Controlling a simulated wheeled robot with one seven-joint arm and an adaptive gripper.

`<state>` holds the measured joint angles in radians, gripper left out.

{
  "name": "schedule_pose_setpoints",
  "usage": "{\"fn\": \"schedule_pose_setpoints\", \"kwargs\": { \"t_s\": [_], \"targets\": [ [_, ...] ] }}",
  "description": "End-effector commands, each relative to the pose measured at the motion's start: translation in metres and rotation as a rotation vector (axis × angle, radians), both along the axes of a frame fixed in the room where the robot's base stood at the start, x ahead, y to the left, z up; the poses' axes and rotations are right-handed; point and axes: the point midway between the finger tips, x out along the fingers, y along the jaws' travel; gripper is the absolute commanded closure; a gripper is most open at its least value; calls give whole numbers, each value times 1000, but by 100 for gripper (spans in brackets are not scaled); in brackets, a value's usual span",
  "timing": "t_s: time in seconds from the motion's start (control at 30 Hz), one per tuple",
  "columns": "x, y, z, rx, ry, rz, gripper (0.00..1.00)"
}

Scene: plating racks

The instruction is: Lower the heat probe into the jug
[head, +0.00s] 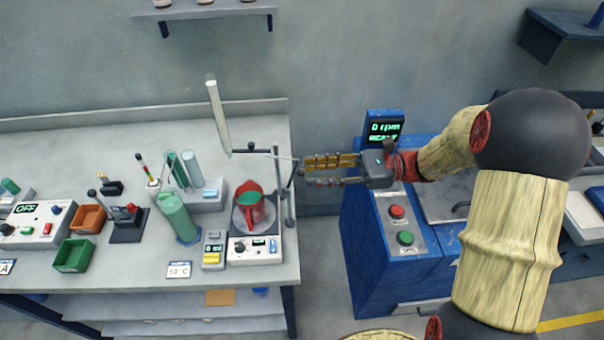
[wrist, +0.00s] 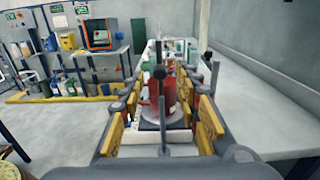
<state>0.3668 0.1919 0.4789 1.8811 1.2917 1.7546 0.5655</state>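A red jug (head: 246,216) with green contents stands on a hot plate (head: 256,250) at the bench's right end. A pale slanted rod (head: 217,115), which seems to be the heat probe, hangs above and left of the jug on a thin cross arm (head: 272,155) from a stand post (head: 289,205). My gripper (head: 303,171) is open and level, just right of the post top. In the wrist view, a dark post with a black knob (wrist: 159,73) shows between my open fingers (wrist: 168,100), with the jug (wrist: 178,92) behind it. Contact is unclear.
A green cylinder (head: 179,218), a small yellow-and-grey meter (head: 214,252) and a 50 °C card (head: 179,270) are left of the hot plate. A blue machine (head: 378,240) with a red and a green button stands below my gripper.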

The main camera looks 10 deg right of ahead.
Motion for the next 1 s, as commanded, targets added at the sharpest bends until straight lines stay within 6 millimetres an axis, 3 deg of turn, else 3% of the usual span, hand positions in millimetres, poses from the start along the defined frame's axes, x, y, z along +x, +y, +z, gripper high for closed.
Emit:
{"fn": "schedule_pose_setpoints", "kwargs": {
  "t_s": [0.23,0.6,1.0],
  "targets": [
    [0,31,-1,-1,-1,1,67],
    [1,37,0,-1,-1,0,67],
    [1,37,0,-1,-1,0,90]
  ]
}}
